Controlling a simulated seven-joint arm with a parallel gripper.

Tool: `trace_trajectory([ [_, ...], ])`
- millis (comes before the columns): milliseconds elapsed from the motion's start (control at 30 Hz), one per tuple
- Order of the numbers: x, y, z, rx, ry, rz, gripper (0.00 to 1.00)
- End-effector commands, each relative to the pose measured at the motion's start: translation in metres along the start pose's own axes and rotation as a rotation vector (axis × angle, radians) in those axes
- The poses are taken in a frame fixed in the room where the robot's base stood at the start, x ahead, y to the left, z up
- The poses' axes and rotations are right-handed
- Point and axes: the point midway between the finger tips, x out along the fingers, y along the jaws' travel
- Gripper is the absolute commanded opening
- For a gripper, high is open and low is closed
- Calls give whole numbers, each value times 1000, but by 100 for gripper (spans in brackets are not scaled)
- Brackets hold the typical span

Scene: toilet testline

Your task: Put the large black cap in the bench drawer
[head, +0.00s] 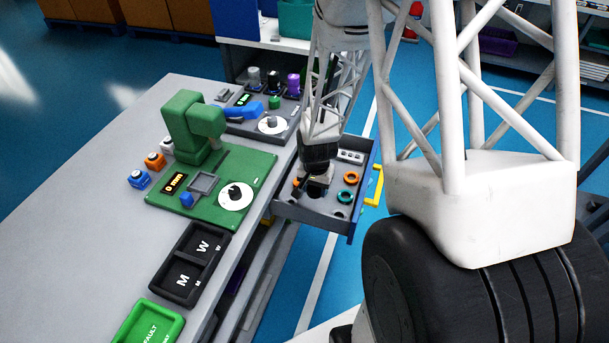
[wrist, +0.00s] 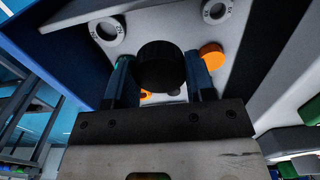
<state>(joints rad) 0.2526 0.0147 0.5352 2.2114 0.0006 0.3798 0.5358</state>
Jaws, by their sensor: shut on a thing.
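The bench drawer (head: 318,221) is pulled open on the right side of the bench, with a yellow handle (head: 375,186) on its front. My gripper (head: 316,186) is over the drawer and points down into it. In the wrist view my gripper (wrist: 160,82) is shut on the large black cap (wrist: 160,62), which sits between the two fingers. The drawer's grey floor (wrist: 150,28) shows behind the cap. I cannot tell whether the cap touches the floor. In the head view the cap is hard to make out under my gripper.
On the bench are a green press station (head: 190,130), a black two-part tray (head: 189,265) and a green tray (head: 148,325). The bench's left side is clear.

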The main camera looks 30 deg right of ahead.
Motion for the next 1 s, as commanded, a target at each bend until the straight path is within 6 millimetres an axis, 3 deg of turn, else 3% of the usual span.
trace_trajectory([
  [367,6,0,0,-3,-1,0,27],
  [800,52,0,1,-3,-2,0,27],
  [1000,59,0,0,-3,0,-1,27],
])
